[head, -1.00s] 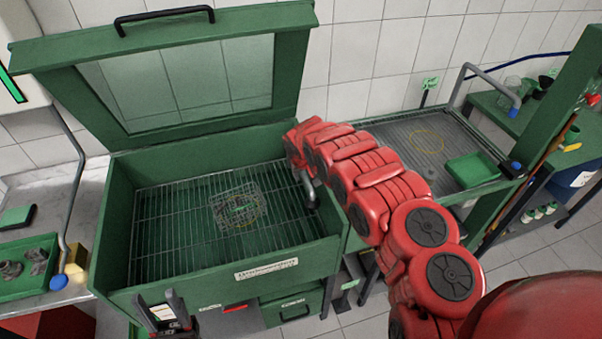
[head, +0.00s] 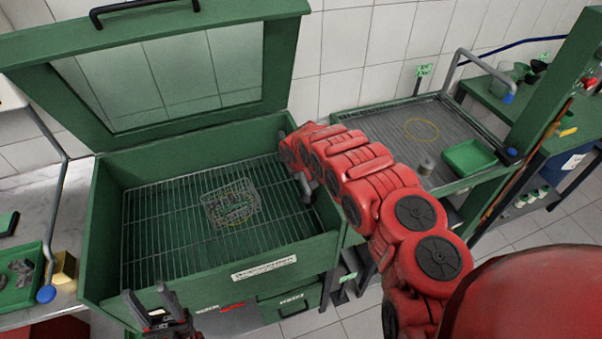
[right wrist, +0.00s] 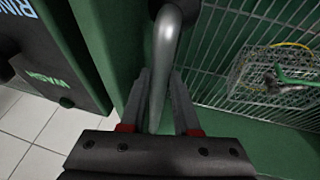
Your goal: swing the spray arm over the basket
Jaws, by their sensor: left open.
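The wire basket (head: 232,203) sits on the slatted rack inside the green washer tank (head: 285,258), whose lid stands open. It also shows in the right wrist view (right wrist: 275,70), with small parts in it. The grey spray arm (right wrist: 161,75) is a bent pipe at the tank's right wall, to the right of the basket and not over it. My right gripper (right wrist: 160,78) has its fingers closed on both sides of this pipe. In the head view my red right arm hides most of that gripper and pipe. My left gripper (head: 150,300) is open and empty in front of the tank's front wall.
The raised lid (head: 285,55) stands behind the tank. A rinse station (head: 385,120) with a green tray (head: 470,157) is at right. A bench at left bears a green parts tray (head: 22,290) and a yellow block (head: 64,267). The space above the rack is open.

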